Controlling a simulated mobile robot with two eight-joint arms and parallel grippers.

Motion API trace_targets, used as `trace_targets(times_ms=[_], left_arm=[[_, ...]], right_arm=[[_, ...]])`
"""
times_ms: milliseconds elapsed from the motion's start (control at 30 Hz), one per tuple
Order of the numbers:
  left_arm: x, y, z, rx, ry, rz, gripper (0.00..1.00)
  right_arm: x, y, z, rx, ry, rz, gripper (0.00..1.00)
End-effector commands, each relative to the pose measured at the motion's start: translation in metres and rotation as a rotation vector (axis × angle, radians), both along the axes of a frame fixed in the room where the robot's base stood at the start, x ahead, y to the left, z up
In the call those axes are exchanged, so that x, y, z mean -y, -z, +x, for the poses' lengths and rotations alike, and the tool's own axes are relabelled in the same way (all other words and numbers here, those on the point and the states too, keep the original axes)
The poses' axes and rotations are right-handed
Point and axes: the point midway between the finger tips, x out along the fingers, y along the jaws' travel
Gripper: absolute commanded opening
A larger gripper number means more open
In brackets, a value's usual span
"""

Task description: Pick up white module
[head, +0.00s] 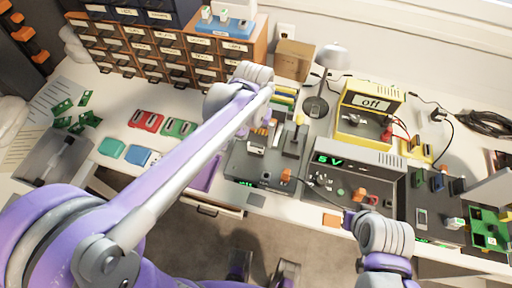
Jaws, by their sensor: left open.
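A pale, whitish block (256,146) sits on the left dark device, a possible white module; I cannot tell for sure. Other small white blocks stand in the blue rack (225,25) at the top and on the right dark device (422,217). My left arm reaches across from the lower left. My left gripper (264,131) is open near the pale block, largely hidden below the arm's grey joint. I cannot tell whether it touches the block. My right arm comes in from the bottom right; its gripper (361,212) is small and partly hidden at the bench's front edge.
A grey device (358,158) reading "5 V" stands mid-bench, with a yellow meter (372,98) reading "off" behind it. Drawer units (150,45), a cardboard box (294,60) and a lamp (333,57) line the back. Red and green cases (147,121) lie left. Cables run at right.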

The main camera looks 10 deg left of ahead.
Motion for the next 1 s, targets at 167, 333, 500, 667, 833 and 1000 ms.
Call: trace_targets(times_ms=[167,333,500,667,833,1000], left_arm=[[0.001,0.015,0.001,0.001,0.0,0.0,1.0],[0.002,0.041,0.003,0.001,0.0,0.0,1.0],[0.002,0.056,0.003,0.001,0.0,0.0,1.0],[0.002,0.056,0.003,0.001,0.0,0.0,1.0],[0.002,0.056,0.003,0.001,0.0,0.0,0.82],[0.002,0.056,0.003,0.001,0.0,0.0,0.51]], right_arm=[[0.0,0.001,0.0,0.0,0.0,0.0,0.0],[0.0,0.003,0.0,-0.001,0.0,0.0,0.0],[0.0,0.004,-0.001,-0.001,0.0,0.0,0.0],[0.0,0.004,0.0,-0.001,0.0,0.0,0.0],[0.0,0.004,0.0,-0.001,0.0,0.0,0.0],[0.0,0.004,0.0,-0.001,0.0,0.0,0.0]])
